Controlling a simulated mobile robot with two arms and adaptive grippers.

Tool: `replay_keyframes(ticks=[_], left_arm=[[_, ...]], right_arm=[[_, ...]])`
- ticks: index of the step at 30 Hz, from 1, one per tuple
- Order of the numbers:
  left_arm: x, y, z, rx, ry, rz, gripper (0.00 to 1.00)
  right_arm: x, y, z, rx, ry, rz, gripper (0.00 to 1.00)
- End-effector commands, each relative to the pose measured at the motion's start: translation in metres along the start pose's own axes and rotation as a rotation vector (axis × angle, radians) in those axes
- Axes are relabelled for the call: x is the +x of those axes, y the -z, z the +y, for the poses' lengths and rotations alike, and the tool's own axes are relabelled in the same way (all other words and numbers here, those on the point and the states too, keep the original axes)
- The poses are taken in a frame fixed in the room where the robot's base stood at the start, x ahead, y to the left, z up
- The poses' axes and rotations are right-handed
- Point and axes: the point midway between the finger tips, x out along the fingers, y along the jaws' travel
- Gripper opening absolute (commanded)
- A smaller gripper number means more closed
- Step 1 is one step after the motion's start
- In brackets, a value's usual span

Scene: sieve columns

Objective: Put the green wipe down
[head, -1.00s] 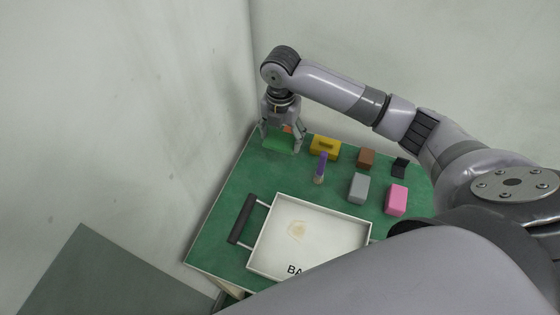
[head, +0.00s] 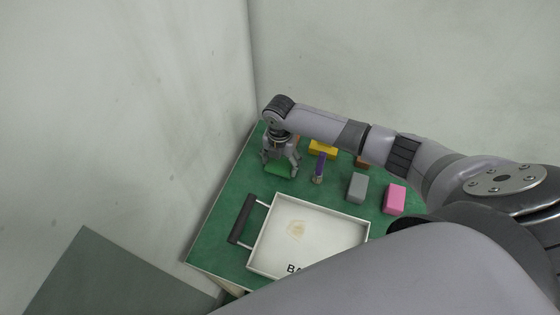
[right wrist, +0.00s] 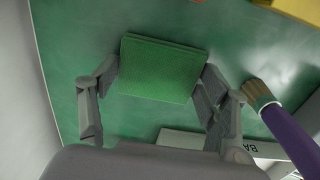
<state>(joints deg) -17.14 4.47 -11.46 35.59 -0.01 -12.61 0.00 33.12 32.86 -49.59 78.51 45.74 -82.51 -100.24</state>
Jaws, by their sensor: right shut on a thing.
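The green wipe (head: 279,170) is a flat green square between the fingers of my right gripper (head: 281,168), over the far left part of the green table. In the right wrist view the wipe (right wrist: 160,70) lies flat between the two fingertips, and my right gripper (right wrist: 160,78) is shut on its left and right edges. The wipe is low over the table; I cannot tell whether it touches the surface. My left gripper is not in view.
A white tray (head: 262,225) with a dark handle stands in front on the green table (head: 215,240). A purple brush (head: 320,165) stands close right of the gripper. Yellow (head: 325,148), grey (head: 357,187) and pink (head: 395,198) blocks lie farther right. A wall rises at left.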

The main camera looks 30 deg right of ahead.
Motion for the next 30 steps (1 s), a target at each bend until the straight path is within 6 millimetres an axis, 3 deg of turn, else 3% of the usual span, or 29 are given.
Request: replay_keyframes(ticks=[5,6,14,24,30], left_arm=[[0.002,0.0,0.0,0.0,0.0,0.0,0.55],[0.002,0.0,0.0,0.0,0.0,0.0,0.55],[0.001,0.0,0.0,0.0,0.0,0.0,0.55],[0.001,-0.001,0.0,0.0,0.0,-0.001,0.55],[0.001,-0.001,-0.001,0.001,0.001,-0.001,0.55]], right_arm=[[0.004,0.0,0.0,0.001,0.0,0.0,0.44],[0.003,0.0,0.0,0.001,0.0,0.0,0.71],[0.003,0.0,0.0,0.001,0.0,0.0,0.89],[0.001,0.0,0.0,0.001,0.0,0.0,0.9],[-0.019,-0.002,0.001,0.0,-0.003,-0.003,0.9]])
